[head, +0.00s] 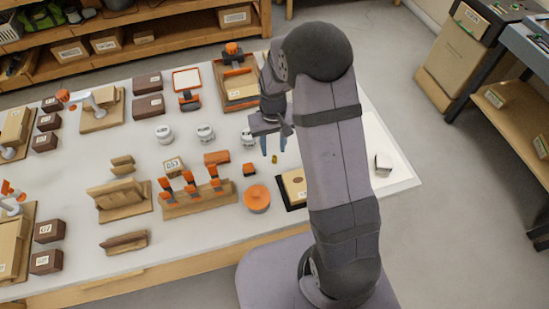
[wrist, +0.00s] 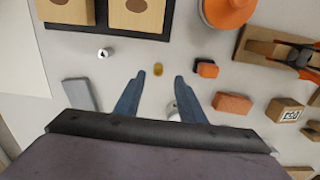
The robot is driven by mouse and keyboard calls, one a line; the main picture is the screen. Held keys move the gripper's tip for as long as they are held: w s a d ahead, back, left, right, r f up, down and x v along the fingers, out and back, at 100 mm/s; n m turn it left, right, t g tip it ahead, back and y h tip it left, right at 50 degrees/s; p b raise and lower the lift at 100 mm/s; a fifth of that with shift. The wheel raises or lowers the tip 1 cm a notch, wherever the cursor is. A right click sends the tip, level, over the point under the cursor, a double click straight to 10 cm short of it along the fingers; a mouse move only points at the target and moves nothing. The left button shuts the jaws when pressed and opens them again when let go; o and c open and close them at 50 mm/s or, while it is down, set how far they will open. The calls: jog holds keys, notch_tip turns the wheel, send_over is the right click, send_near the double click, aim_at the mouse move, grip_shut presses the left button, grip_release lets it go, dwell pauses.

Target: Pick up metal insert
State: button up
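A small brass-coloured metal insert (wrist: 158,69) stands on the white bench top in the wrist view, just beyond my fingertips. It also shows in the head view as a tiny yellow piece (head: 274,159) below my fingers. My gripper (wrist: 155,87) is open and empty, with its two blue fingers spread either side of the insert's line. In the head view my gripper (head: 273,150) points down over the bench. A small silver piece (wrist: 104,53) with a dark centre lies left of the insert in the wrist view. My arm hides part of the bench in the head view.
An orange-topped block (wrist: 206,68) and an orange brick (wrist: 233,103) lie right of the insert. A wooden board with round recesses (wrist: 137,17) on a black base and a round orange lid (wrist: 230,10) lie beyond. A grey block (wrist: 80,95) lies left.

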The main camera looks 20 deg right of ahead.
aim_at(274, 157)
jog(key=shift+s+d+f+p, duration=0.1)
jog(key=shift+d+f+p, duration=0.1)
jog(key=shift+f+p, duration=1.05)
jog(key=shift+f, duration=1.25)
grip_shut()
